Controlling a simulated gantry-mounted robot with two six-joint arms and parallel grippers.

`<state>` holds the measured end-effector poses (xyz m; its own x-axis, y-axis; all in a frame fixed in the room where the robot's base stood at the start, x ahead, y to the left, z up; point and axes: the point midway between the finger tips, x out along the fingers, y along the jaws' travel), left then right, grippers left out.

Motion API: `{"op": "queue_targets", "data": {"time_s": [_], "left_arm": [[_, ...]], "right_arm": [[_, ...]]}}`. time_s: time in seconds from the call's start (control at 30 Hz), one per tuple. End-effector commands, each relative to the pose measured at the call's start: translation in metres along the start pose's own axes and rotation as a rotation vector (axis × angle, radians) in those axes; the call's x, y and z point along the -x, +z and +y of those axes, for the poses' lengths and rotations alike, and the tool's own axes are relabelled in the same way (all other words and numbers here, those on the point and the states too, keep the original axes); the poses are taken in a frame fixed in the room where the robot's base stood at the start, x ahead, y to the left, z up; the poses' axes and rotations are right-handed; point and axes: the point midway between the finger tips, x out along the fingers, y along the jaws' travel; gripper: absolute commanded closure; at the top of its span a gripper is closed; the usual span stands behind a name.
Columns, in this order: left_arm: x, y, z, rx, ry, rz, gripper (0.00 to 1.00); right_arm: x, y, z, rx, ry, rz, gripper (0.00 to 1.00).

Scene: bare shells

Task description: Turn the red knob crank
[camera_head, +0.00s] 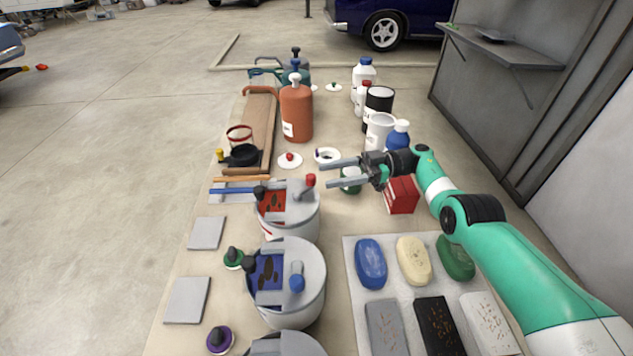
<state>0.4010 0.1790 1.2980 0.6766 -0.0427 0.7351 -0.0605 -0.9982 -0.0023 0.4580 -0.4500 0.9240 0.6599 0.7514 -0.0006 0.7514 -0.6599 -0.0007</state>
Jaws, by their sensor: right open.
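The red knob crank (310,181) stands on the lid of a grey drum (290,222) in the middle of the table. The lid has a red-filled opening on its left side. My right gripper (328,174) is open and empty. Its two fingers point left, and their tips appear just right of the red knob in the picture. I cannot tell whether they touch it. My left gripper is not in view.
A similar drum with a blue knob (297,282) stands nearer. An orange bottle (296,110) stands behind, and a red box (401,195) sits under my right arm. A white mat (350,250) with several coloured blocks lies at the front right.

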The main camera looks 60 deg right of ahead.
Motion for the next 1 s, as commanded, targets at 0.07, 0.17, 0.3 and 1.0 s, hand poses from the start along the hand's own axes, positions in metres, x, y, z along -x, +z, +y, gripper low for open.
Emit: {"op": "queue_targets", "data": {"time_s": [0.07, 0.17, 0.3, 1.0], "left_arm": [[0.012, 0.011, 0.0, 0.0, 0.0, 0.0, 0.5], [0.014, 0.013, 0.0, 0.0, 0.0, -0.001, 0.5], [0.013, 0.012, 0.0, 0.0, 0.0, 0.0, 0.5], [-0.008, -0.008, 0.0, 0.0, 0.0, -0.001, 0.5]], "right_arm": [[0.012, 0.006, 0.001, 0.002, 0.001, 0.0, 0.39], [0.019, 0.003, 0.0, 0.002, 0.0, -0.001, 0.39], [0.021, 0.0, 0.0, 0.001, -0.001, 0.0, 0.39], [0.043, 0.002, 0.094, 1.592, 0.175, -0.561, 0.39]]}}
